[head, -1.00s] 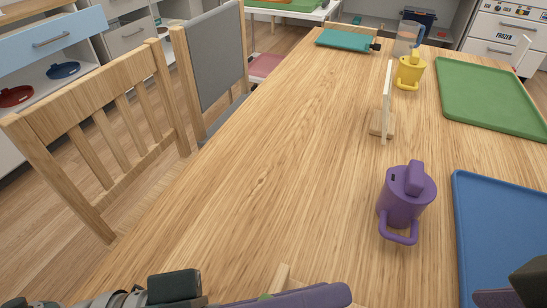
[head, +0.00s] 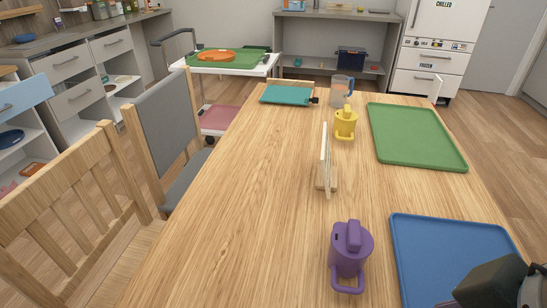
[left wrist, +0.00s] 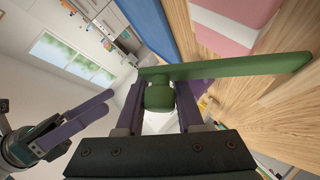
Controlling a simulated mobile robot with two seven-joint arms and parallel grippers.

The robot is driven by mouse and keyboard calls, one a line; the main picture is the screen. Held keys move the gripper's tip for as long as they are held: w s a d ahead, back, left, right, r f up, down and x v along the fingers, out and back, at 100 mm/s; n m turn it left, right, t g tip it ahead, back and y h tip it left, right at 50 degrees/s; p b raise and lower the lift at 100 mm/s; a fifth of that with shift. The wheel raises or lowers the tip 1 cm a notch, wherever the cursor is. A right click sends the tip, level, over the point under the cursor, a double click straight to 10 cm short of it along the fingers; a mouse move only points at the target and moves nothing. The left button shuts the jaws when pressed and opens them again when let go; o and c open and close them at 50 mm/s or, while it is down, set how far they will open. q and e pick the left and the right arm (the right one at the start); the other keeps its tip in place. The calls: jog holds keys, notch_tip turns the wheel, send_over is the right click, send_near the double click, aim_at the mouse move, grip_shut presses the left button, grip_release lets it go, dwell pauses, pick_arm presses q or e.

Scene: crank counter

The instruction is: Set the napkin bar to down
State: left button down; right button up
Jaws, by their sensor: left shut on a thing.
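In the left wrist view a long green bar (left wrist: 235,67) with a round green knob (left wrist: 159,97) crosses the picture. I take it for the napkin bar. Its far end lies by a wooden part; I cannot tell if it is up or down. My left gripper (left wrist: 160,98) has its purple fingers on either side of the knob and is shut on it. Pink and white flat pieces (left wrist: 225,28), perhaps napkins, lie beyond the bar. My right gripper (left wrist: 75,122) shows at the left of that view, its purple fingers apart. The head view does not show the bar or my left gripper.
On the wooden table stand a purple jug (head: 350,252), an upright thin board on a base (head: 325,165), a yellow jug (head: 345,124) and a clear jug (head: 340,92). A blue tray (head: 440,235) and a green tray (head: 415,135) lie right. Chairs stand left.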

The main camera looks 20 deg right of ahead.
pick_arm(q)
jog(key=shift+a+f, duration=0.25)
jog(key=shift+f, duration=0.2)
jog(key=c, duration=1)
grip_release()
jog(key=o, duration=0.4)
jog(key=shift+r, duration=0.1)
jog(key=shift+d+r, duration=0.1)
jog(key=shift+a+r+p, duration=0.25)
jog(key=shift+a+p, duration=0.05)
jog(key=p+v, duration=0.2)
jog(key=v, duration=0.7)
jog(key=shift+s+a+p, duration=0.1)
jog(key=shift+p, duration=0.3)
